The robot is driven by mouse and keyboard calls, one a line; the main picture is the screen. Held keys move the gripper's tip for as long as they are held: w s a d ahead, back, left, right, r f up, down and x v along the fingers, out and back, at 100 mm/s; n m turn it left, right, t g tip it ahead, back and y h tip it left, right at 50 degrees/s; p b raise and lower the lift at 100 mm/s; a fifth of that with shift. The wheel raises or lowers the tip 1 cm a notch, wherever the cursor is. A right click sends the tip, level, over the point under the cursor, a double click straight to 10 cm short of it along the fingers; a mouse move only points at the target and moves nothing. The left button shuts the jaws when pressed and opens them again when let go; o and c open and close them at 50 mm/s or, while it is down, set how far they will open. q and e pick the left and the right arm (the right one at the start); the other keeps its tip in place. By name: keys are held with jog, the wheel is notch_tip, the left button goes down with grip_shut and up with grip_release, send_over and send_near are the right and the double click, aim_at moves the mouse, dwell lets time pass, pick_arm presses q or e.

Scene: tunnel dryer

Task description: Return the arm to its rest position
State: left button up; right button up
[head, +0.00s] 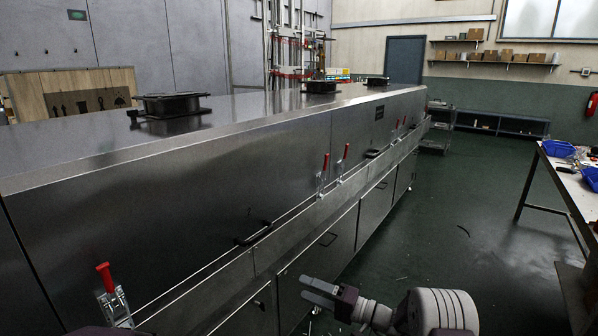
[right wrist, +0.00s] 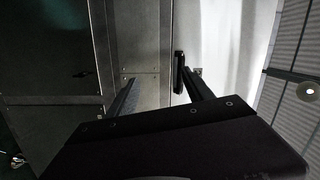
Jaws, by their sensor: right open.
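My right gripper (head: 306,288) is at the bottom middle of the head view, beside the lower side panels of the steel tunnel dryer (head: 230,160). Its two fingers are apart, with nothing between them. My right arm (head: 440,310) comes in from the bottom edge. In the right wrist view the gripper (right wrist: 157,77) shows two dark, separated fingers in front of pale metal panels. No contact with the panels can be made out. My left gripper does not show.
Red-handled toggle clamps (head: 107,280) and dark handles (head: 252,234) stick out along the dryer's side. A workbench (head: 560,178) with blue bins (head: 558,148) stands at the right. The green floor (head: 450,225) between dryer and bench is largely clear.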

jog(key=s+a+r+n+g+h+p, duration=0.1)
jog(key=s+a+r+n+g+p, duration=0.2)
jog(key=s+r+p, duration=0.55)
jog(key=s+a+r+n+g+h+p, duration=0.2)
jog(key=s+r+g+p, duration=0.25)
jog(key=r, duration=0.75)
jog(key=s+d+r+g+h+p, duration=0.1)
jog(key=s+d+h+p, duration=0.35)
jog(key=s, duration=0.35)
jog(key=s+d+r+g+h+p, duration=0.1)
jog(key=s+d+r+h+p, duration=0.15)
jog(key=s+d+p, duration=0.35)
pick_arm(q)
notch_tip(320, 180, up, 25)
jog(key=b, duration=0.1)
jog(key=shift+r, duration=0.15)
pick_arm(e)
jog(key=s+d+f+m+t+h, duration=0.1)
jog(key=d+f+m+t+h, duration=0.1)
jog(key=d+f+h, duration=0.4)
jog(key=d, duration=0.3)
jog(key=shift+s+d+m, duration=0.15)
jog(key=shift+s+m, duration=0.15)
jog(key=shift+f, duration=0.1)
